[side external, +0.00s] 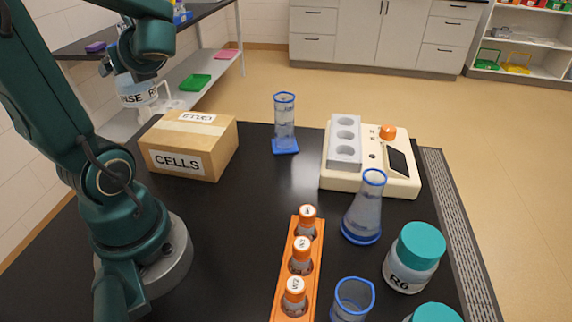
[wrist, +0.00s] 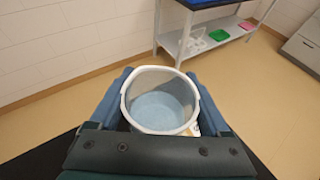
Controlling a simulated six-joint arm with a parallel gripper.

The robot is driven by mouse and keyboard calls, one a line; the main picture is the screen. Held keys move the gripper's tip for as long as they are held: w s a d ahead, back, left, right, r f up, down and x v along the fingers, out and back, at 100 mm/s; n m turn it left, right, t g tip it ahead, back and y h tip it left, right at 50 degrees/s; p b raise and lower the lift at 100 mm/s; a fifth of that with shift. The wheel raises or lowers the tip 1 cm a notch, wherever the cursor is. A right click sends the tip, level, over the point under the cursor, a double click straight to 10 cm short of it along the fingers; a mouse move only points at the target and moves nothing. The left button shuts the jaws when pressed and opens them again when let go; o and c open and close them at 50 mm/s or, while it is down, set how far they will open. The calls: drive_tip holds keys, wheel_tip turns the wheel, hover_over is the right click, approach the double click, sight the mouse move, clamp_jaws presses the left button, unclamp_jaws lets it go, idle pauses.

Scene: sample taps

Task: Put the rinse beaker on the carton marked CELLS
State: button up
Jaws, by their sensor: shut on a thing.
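The rinse beaker (side external: 138,92) is a clear beaker with a pale label partly reading "RINSE". My gripper (side external: 133,66) is shut on it and holds it upright in the air, above and left of the carton in the side view. In the wrist view the beaker (wrist: 161,103) sits between the two fingers of my gripper (wrist: 160,110), and pale blue liquid shows inside. The carton marked CELLS (side external: 190,146) is a brown box with a white front label and a taped top. It stands on the black bench, and its top is bare apart from tape and a label.
A blue-based cylinder (side external: 285,124) stands right of the carton. Further right are a cream instrument (side external: 398,183), a flask (side external: 364,208), an orange tube rack (side external: 298,262), a small beaker (side external: 352,299) and a teal-capped jar (side external: 414,257). The bench middle is clear.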

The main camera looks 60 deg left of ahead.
drive_tip(key=w+f, duration=0.1)
drive_tip(key=w, duration=0.1)
drive_tip(key=w+f, duration=0.2)
drive_tip(key=w, duration=0.1)
drive_tip(key=w+f, duration=0.1)
drive_tip(key=w, duration=0.1)
drive_tip(key=shift+w+d+f, duration=0.2)
drive_tip(key=shift+w+f, duration=0.1)
drive_tip(key=shift+f, duration=2)
drive_tip(key=shift+f, duration=0.15)
drive_tip(key=o, duration=1.3)
drive_tip(key=shift+o, duration=0.2)
